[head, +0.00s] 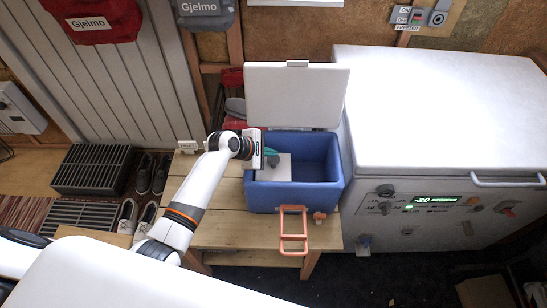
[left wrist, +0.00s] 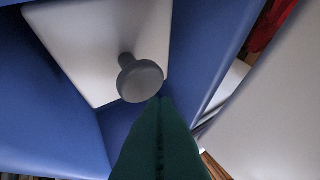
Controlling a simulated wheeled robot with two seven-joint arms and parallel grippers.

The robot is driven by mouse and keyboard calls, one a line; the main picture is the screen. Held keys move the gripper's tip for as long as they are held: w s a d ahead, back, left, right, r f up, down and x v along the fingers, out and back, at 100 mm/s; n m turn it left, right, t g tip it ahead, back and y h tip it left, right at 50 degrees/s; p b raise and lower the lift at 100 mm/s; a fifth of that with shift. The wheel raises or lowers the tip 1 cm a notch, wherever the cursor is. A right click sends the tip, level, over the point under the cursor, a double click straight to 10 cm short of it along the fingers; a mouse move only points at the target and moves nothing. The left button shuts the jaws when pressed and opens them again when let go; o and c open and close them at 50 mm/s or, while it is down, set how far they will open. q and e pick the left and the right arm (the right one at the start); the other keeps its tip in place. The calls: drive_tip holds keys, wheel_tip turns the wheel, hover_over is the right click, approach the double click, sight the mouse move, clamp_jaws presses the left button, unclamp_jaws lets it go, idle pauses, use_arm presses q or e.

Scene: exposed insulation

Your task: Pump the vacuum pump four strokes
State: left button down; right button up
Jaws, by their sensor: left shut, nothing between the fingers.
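A blue cooler box (head: 295,197) stands on a wooden bench with its white lid (head: 295,95) raised at the back. A white block (head: 270,172) sits in its left part. In the left wrist view a grey round knob on a short stem (left wrist: 140,80) stands up from the white block's top (left wrist: 95,40); I take it for the pump handle. My left gripper (head: 273,157) is over the block, its green fingers shut and empty. In the left wrist view the fingertips (left wrist: 161,98) appear right beside the knob; I cannot tell whether they touch. My right gripper is out of view.
A large white chest freezer (head: 440,110) with a control panel closes off the right. Shoes (head: 153,173) and dark crates (head: 92,170) are on the floor at left.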

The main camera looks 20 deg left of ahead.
use_arm(q)
drive_tip(key=shift+f, duration=0.15)
drive_tip(key=shift+f, duration=0.25)
